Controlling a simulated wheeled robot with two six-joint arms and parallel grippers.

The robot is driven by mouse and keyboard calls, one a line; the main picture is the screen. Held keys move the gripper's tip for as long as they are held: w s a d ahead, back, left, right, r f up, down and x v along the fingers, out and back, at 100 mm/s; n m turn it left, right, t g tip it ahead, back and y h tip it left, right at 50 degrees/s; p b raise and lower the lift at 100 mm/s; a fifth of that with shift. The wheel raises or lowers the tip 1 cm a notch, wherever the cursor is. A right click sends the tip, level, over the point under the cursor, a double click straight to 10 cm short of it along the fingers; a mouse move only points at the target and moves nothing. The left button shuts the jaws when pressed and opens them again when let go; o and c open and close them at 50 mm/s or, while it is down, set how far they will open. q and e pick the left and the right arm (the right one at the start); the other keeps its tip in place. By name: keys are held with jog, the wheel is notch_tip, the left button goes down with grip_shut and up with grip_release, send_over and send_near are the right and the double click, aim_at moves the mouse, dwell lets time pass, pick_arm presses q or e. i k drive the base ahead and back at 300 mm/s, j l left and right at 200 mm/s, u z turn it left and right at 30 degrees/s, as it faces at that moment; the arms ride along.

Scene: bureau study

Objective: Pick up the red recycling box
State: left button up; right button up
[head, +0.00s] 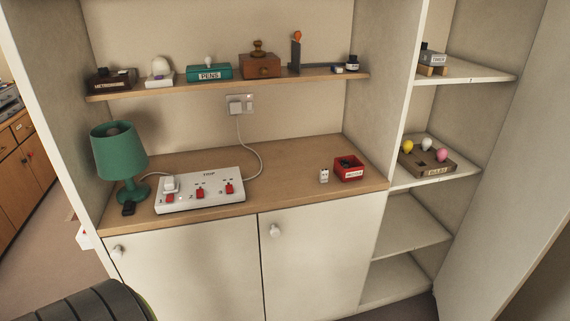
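The small red recycling box (349,168) stands on the wooden worktop (262,213) near its right end. It has a white label on its front and an open top with a dark inside; I cannot tell what, if anything, lies in it. Neither of my grippers shows in the head view.
A white power strip (199,200) with red switches and a green lamp (118,156) stand further left. A shelf (224,85) with several items runs above. Open side shelves (447,73) lie to the right.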

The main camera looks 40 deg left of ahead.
aim_at(355, 172)
jog(key=u, duration=0.9)
